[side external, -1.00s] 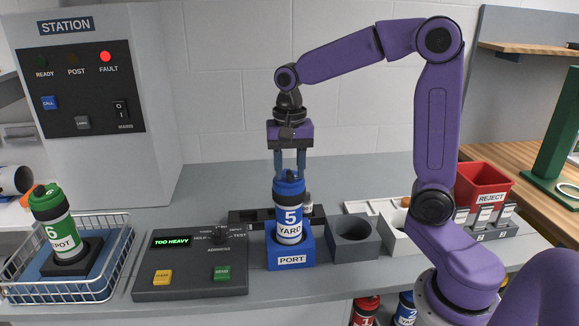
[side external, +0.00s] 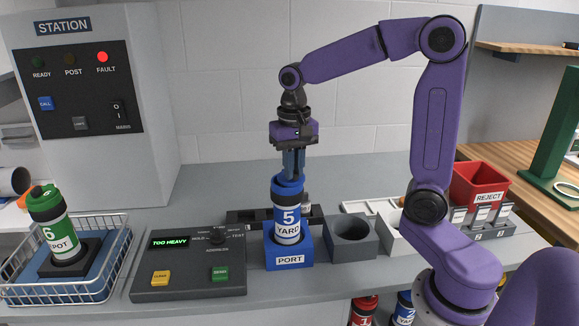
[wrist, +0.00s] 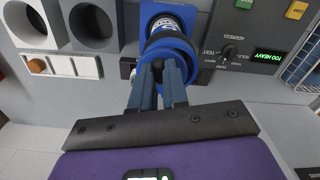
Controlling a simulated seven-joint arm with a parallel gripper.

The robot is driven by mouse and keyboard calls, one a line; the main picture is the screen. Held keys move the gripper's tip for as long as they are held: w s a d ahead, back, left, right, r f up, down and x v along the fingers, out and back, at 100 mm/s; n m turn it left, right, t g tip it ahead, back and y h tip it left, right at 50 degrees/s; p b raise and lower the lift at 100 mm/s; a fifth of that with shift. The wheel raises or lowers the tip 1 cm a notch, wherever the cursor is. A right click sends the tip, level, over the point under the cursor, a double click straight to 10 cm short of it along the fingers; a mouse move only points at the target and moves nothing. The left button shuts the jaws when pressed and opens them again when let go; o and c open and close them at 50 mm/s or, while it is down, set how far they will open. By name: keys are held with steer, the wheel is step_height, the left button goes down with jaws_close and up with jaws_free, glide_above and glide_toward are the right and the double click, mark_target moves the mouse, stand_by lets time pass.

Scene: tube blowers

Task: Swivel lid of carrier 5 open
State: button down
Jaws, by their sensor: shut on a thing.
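Carrier 5 (side external: 288,224), a blue canister with a white band reading "5 YARD", stands upright in the blue block labelled PORT (side external: 290,258). Its blue lid (side external: 287,190) is on top, directly under my gripper (side external: 291,176). In the wrist view my gripper (wrist: 159,72) has its two blue-grey fingers shut on a small dark piece at the top of the lid (wrist: 172,45). The fingers hide part of the lid, and I cannot tell how far it is turned.
A console (side external: 190,264) left of the port reads TOO HEAVY. Green carrier 6 (side external: 55,225) stands in a wire basket (side external: 105,270) at far left. A grey empty socket block (side external: 352,238) is close on the right. A red REJECT bin (side external: 480,187) is further right.

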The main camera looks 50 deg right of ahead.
steer(key=n, duration=0.2)
steer(key=d+n, duration=0.2)
steer(key=n, duration=0.1)
steer(key=shift+s+d+n, duration=0.15)
steer(key=shift+s+n, duration=0.1)
steer(key=shift+n, duration=0.05)
steer(key=d+n, duration=0.1)
steer(key=n, duration=0.1)
steer(key=shift+w+d+n, duration=0.1)
steer(key=shift+n, duration=0.3)
steer(key=shift+w+d+n, duration=0.6)
steer(key=shift+w+n, duration=0.1)
steer(key=shift+n, duration=1.75)
steer(key=shift+w+d+n, duration=0.6)
steer(key=shift+w+n, duration=0.15)
steer(key=shift+n, duration=1.65)
steer(key=shift+w+d+n, duration=0.6)
steer(key=shift+w+n, duration=0.1)
steer(key=shift+n, duration=1.75)
steer(key=c, duration=1.1)
jaws_free()
